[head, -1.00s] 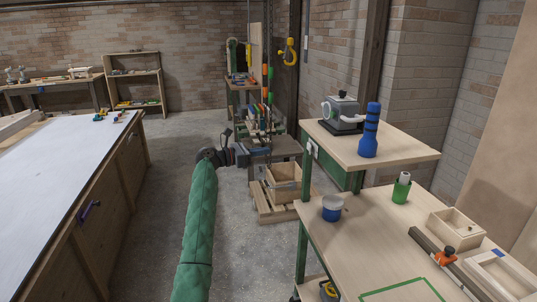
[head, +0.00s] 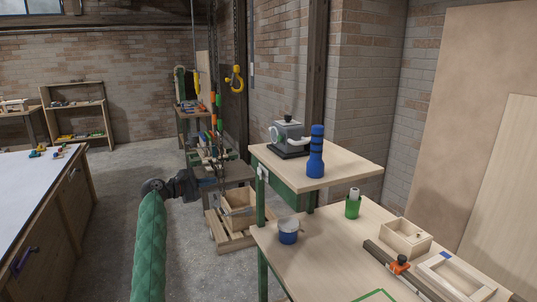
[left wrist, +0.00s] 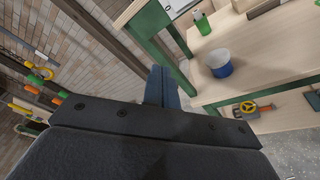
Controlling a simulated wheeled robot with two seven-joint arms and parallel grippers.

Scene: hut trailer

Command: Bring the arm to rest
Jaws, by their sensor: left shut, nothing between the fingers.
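My left arm, in a green quilted sleeve, reaches up from the bottom of the head view. Its dark left gripper (head: 222,183) points to the right, in front of the tool stand and left of the two-level bench. In the left wrist view the blue-grey fingers (left wrist: 162,88) are together with nothing between them. They are in the air beside the bench's green leg and touch nothing that I can see. My right gripper is not in view.
The workbench (head: 330,240) at right bears a blue-white cup (head: 288,232), a green bottle (head: 352,206) and a wooden box (head: 404,238). Its upper shelf (head: 345,167) holds a blue flashlight (head: 316,155). Open floor lies left of my arm.

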